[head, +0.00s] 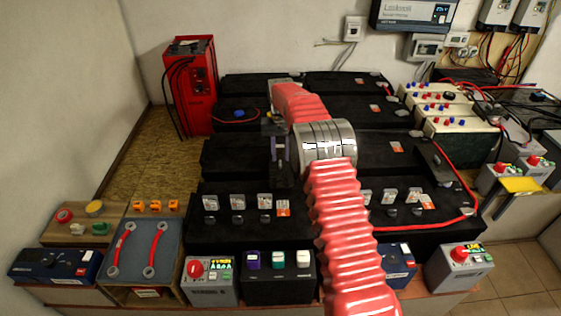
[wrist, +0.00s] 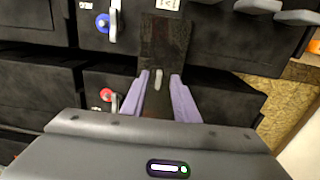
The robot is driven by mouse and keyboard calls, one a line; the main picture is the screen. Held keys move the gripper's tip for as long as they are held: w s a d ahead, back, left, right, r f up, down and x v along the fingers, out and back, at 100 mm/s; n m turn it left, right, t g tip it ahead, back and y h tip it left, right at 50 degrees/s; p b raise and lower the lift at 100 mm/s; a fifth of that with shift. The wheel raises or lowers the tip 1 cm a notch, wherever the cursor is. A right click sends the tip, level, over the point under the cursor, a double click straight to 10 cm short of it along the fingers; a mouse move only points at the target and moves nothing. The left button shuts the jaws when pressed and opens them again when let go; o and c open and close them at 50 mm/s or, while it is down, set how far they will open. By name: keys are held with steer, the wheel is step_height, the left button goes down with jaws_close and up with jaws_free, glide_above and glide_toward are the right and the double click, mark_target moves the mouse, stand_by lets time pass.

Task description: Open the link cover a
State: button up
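My gripper (head: 279,152) hangs over the middle of the black battery bank in the head view. In the wrist view my gripper (wrist: 160,97) has its two purple fingers apart, with a clear gap between them. A dark, flat cover-like piece (wrist: 166,38) lies beyond the fingertips, with a small grey tab (wrist: 158,78) between the tips. The tab looks apart from both fingers. I see no label marking this piece as link cover a. Its lower part is hidden by my gripper.
Black batteries (wrist: 212,45) surround the fingers. A blue terminal (wrist: 102,24) and a red terminal (wrist: 106,95) are on the left in the wrist view. A red charger (head: 190,85) stands at the back left. Control boxes, including a grey one (head: 210,281), line the front edge.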

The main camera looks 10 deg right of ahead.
mark_target(280, 165)
step_height(280, 165, up, 9)
stand_by(0.3)
steer(key=s+f, duration=0.3)
steer(key=f, duration=0.2)
steer(key=s+r+t, duration=0.2)
steer(key=s+r, duration=0.4)
steer(key=s, duration=0.8)
steer(key=s+a+r+n+t, duration=0.1)
steer(key=s+r, duration=0.5)
steer(key=s, duration=0.9)
steer(key=s+r+t, duration=0.2)
steer(key=s+r, duration=0.5)
steer(key=s, duration=0.8)
steer(key=shift+s+a+n+t, duration=0.2)
steer(key=shift+s+n+t, duration=0.1)
steer(key=shift+n, duration=0.1)
